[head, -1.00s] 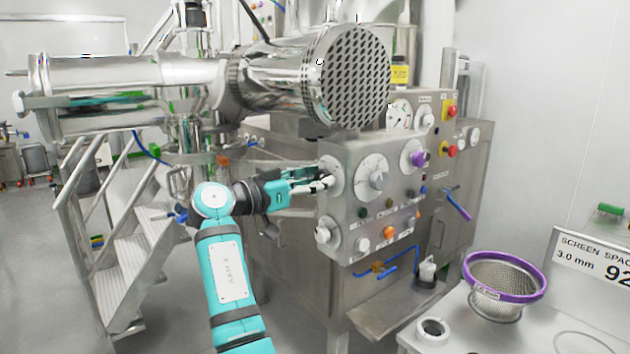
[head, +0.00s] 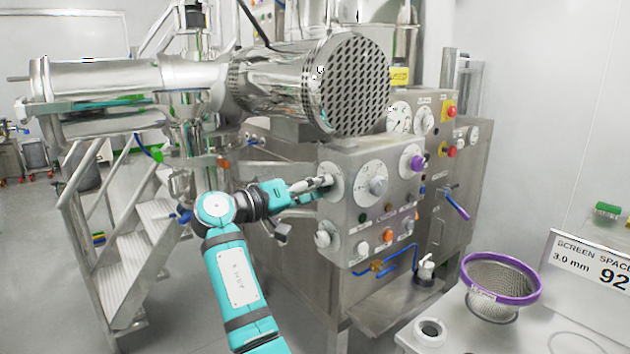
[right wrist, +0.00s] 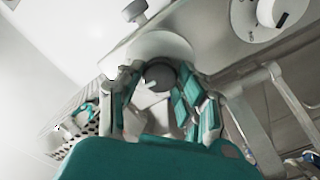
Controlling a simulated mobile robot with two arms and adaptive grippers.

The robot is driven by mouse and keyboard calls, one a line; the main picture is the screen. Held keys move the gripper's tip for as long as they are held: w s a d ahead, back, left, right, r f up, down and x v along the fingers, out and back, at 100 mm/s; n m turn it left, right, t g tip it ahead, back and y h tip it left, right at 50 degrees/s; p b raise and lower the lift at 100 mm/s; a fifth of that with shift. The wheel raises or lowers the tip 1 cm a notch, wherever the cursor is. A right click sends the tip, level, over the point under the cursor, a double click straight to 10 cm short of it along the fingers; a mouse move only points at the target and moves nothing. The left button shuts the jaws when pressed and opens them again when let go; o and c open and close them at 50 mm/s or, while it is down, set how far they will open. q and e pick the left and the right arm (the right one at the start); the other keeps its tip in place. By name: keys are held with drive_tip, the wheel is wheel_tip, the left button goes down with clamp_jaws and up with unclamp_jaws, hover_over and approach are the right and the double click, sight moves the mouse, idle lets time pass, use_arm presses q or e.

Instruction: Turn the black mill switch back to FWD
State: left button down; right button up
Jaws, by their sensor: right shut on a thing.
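The mill switch shows in the right wrist view as a dark grey knob (right wrist: 160,76) on a round white dial plate (right wrist: 165,47). In the head view its dial plate (head: 337,179) is at the upper left of the steel control panel, and the knob is hidden by my fingers. My right gripper (head: 326,183) reaches in from the left and is shut on the knob. In the wrist view its fingers (right wrist: 161,88) stand on both sides of the knob. The FWD marking and the pointer direction cannot be read. My left gripper is not in view.
The control panel (head: 352,222) carries a larger grey dial knob (head: 377,186), a purple knob (head: 416,163) and several buttons close by. A large perforated steel drum (head: 357,85) overhangs it. A purple-rimmed sieve (head: 500,280) sits on the table at right. Steel steps (head: 130,245) stand at left.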

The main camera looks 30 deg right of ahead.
drive_tip(key=shift+r+n+p, duration=0.15)
drive_tip(key=shift+n+p, duration=3.55)
drive_tip(key=shift+n, duration=1.2)
drive_tip(key=o, duration=1.1)
drive_tip(key=shift+o, duration=0.2)
